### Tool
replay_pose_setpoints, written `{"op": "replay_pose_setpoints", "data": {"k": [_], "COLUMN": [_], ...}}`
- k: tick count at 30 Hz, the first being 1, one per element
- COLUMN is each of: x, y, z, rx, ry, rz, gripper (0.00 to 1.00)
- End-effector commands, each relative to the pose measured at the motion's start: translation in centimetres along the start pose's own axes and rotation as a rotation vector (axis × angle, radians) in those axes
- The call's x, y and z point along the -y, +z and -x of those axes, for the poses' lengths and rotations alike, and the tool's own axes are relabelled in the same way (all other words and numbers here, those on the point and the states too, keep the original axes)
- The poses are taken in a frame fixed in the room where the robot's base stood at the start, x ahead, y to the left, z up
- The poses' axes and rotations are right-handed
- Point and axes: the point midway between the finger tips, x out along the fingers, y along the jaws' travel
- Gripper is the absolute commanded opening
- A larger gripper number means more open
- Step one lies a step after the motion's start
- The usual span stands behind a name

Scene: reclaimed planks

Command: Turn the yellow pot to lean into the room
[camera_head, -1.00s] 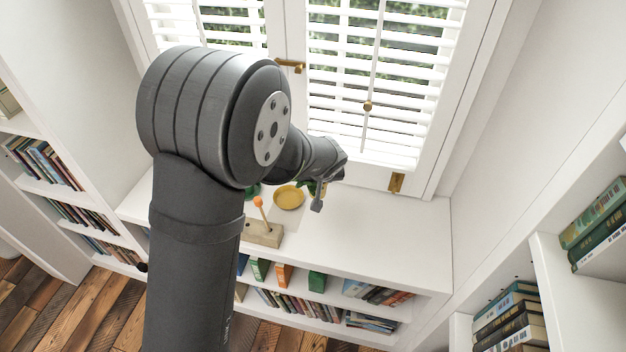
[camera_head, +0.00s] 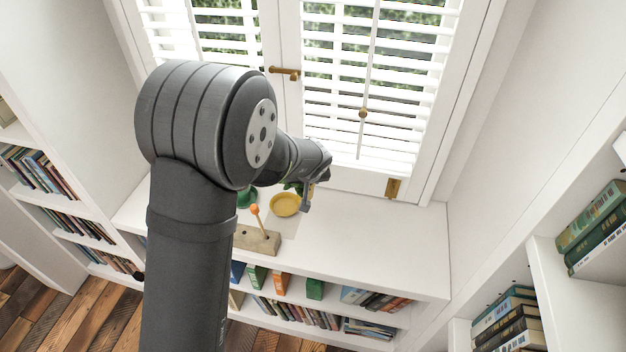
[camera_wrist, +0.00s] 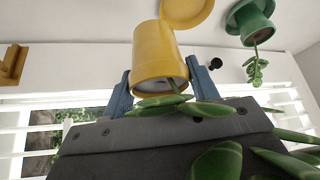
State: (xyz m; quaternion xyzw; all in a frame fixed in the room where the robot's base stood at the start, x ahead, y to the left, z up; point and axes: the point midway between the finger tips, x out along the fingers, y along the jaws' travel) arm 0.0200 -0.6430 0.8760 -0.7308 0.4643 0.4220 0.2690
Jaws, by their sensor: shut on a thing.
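My gripper (camera_wrist: 160,72) is shut on the yellow pot (camera_wrist: 158,46), one blue-grey finger on each side near the rim. In the wrist view the pot's mouth faces the camera and green plant leaves (camera_wrist: 195,107) spread out of it across the gripper. A round yellow saucer (camera_wrist: 188,8) lies just beyond the pot's base; I cannot tell if they touch. In the head view my gripper (camera_head: 306,198) is at the right of the saucer (camera_head: 285,205), over the white sill top (camera_head: 370,235). My arm hides most of the pot there.
A green pot (camera_head: 247,196) with a plant stands left of the saucer. A wooden block (camera_head: 255,239) with an orange-tipped lever is in front. Shuttered windows (camera_head: 372,90) with brass handles close off the back. The sill is clear to the right.

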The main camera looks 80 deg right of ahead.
Motion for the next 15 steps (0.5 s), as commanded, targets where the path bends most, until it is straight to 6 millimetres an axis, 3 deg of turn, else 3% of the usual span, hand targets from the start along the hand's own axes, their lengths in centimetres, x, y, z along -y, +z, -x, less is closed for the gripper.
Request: {"op": "replay_pose_setpoints", "data": {"k": [1, 6, 10, 15], "x": [1.0, 3.7, 5.1, 5.8], "y": [-0.3, -1.0, -1.2, -1.3], "z": [-1.7, -6.1, -8.3, -9.4], "rx": [0.002, 0.002, 0.001, 0.0], "ry": [-0.012, -0.035, -0.045, -0.049], "rz": [0.016, 0.058, 0.08, 0.09], "gripper": [0.18, 0.18, 0.18, 0.18]}}
